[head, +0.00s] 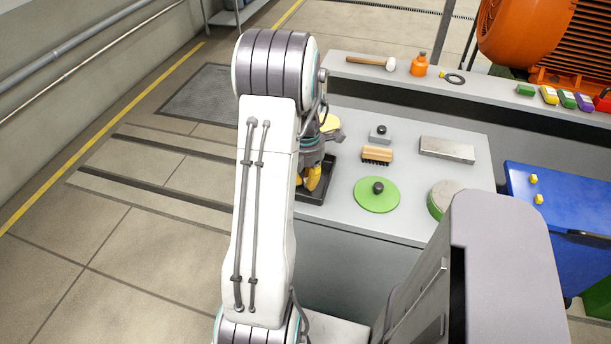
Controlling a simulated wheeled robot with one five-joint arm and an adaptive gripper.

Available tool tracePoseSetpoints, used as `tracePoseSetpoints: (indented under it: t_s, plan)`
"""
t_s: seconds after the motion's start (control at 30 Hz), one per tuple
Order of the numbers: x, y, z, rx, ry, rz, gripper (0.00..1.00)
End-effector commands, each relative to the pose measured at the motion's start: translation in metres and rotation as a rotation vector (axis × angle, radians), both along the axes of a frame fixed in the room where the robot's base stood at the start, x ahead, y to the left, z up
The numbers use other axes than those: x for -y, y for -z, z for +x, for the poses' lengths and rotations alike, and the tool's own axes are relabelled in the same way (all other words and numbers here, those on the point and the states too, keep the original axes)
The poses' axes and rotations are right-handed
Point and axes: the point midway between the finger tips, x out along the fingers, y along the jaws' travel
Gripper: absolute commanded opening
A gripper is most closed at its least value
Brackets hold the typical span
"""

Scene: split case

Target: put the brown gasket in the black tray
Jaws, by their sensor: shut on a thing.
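The black tray (325,192) lies on the near left end of the grey bench top, partly hidden behind my arm. My gripper (311,180), with yellow fingers, points down at the tray, low over it or inside it; I cannot tell the exact height. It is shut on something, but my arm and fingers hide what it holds. I cannot make out the brown gasket anywhere in view.
On the bench top (345,222) are a wooden brush (377,154), a grey block with a black knob (380,135), a green disc with a knob (377,195), a metal bar (447,150) and a round green-sided piece (442,197). A blue bin (560,215) stands to the right.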

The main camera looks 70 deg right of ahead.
Motion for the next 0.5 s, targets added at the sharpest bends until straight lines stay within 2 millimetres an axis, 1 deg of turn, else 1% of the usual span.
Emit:
tracePoseSetpoints:
  t_s: [0.13,0.43,0.47,0.5]
  plan:
    - [-0.0004,0.0049,-0.0002,0.000,0.000,0.000,0.00]
    - [-0.0003,0.0067,-0.0003,0.000,0.000,0.000,0.00]
    - [-0.0003,0.0064,-0.0003,0.000,0.000,0.000,0.20]
    - [-0.0003,0.0061,-0.0003,0.000,0.000,0.000,0.23]
